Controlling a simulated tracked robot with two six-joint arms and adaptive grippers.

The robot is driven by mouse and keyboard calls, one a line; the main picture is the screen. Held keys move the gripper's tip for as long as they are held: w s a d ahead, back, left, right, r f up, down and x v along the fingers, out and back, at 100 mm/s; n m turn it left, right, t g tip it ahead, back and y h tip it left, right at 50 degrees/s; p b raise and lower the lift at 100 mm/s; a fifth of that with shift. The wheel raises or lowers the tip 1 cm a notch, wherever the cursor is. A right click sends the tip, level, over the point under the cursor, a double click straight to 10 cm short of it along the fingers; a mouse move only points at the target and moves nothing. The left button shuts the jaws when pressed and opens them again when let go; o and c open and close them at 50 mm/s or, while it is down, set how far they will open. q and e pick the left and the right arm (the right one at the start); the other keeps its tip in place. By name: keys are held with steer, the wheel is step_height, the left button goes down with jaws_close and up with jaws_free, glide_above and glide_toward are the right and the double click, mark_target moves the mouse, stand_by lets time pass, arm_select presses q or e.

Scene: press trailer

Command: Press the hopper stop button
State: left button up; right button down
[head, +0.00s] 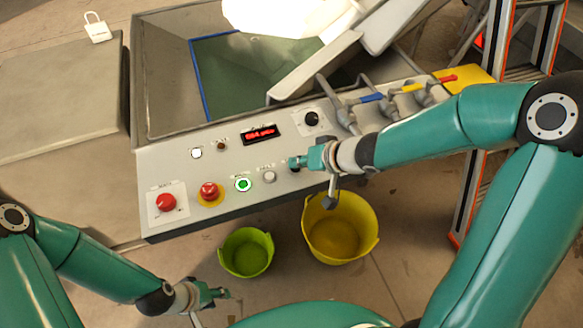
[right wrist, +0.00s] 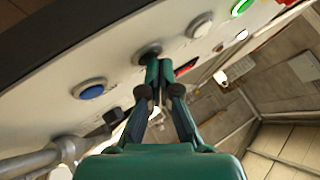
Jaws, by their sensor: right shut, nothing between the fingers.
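The control panel (head: 225,165) carries a row of buttons with labels too small to read, so I cannot tell which one is hopper stop. A green-lit button (head: 243,184), a pale button (head: 269,177) and a dark button (head: 294,169) sit in line. My right gripper (head: 295,162) is shut and empty over the dark button. In the right wrist view its fingertips (right wrist: 158,64) overlap the edge of the dark button (right wrist: 150,51); contact is unclear. A blue button (right wrist: 92,89) is beside it. My left gripper (head: 223,293) is low, away from the panel; its jaw state is unclear.
A red button (head: 166,202) and a red mushroom button (head: 209,190) are at the panel's left. A black knob (head: 312,118) and coloured valve levers (head: 410,88) are to the right. Green (head: 246,253) and yellow (head: 340,230) buckets stand below the panel.

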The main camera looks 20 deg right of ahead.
mark_target(298, 169)
stand_by(0.5)
steer(key=shift+r+p, duration=0.7)
steer(key=shift+p, duration=0.25)
step_height(298, 169, up, 5)
steer(key=p, duration=0.5)
steer(key=shift+p, duration=0.35)
